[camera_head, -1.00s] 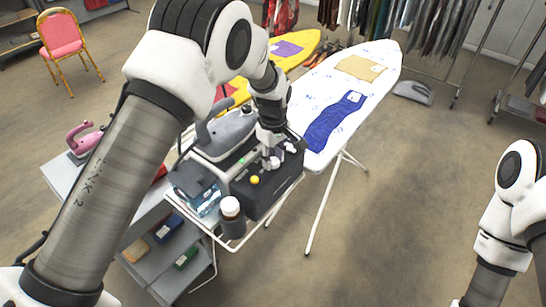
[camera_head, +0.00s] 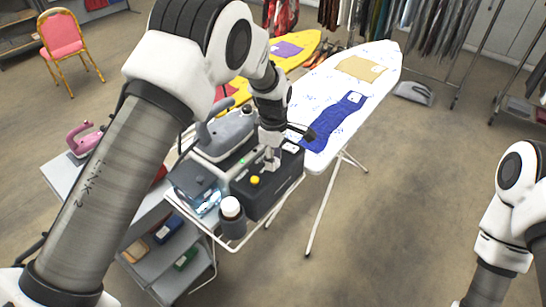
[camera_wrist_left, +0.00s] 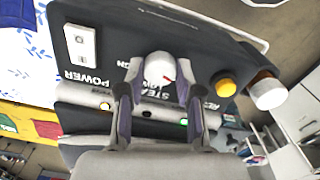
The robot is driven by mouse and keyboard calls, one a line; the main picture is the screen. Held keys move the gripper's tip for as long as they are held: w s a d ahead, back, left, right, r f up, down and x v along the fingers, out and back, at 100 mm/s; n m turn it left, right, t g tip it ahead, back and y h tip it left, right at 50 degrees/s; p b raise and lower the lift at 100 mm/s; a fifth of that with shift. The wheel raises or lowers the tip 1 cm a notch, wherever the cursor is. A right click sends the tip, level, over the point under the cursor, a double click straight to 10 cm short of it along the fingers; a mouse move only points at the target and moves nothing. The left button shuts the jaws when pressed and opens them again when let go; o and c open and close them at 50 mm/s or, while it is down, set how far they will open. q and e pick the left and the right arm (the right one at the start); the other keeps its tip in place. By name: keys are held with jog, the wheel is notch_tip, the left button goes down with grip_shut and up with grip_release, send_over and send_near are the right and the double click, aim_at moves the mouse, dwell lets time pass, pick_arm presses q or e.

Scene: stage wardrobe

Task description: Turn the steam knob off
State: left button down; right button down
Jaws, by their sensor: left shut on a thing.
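The steam knob (camera_wrist_left: 158,66) is a small white dial with a red mark on the dark top of the steam station (camera_head: 250,205). Lettering reading STEAM and LOW shows beside it in the left wrist view, partly hidden by my fingers. The red mark points toward the lower right of that view. My left gripper (camera_wrist_left: 160,76) is shut on the knob, one finger on each side. In the head view my left gripper (camera_head: 271,164) reaches down onto the station, and its fingers hide the knob. My right gripper is outside the frames.
A white power switch (camera_wrist_left: 80,46) and a yellow button (camera_wrist_left: 224,86) flank the knob. A grey iron (camera_head: 228,133) and a dark bottle with a white cap (camera_head: 231,212) stand close by. A white ironing board (camera_head: 385,75) with a blue cloth (camera_head: 333,120) extends behind.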

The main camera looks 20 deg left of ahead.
pick_arm(q)
jog(key=shift+s+f, duration=0.1)
jog(key=shift+f, duration=0.05)
jog(key=c, duration=0.8)
grip_release()
jog(key=shift+d, duration=0.1)
jog(key=shift+o, duration=0.2)
jog(key=shift+r, duration=0.2)
jog(key=shift+r, duration=0.35)
notch_tip(320, 180, up, 11)
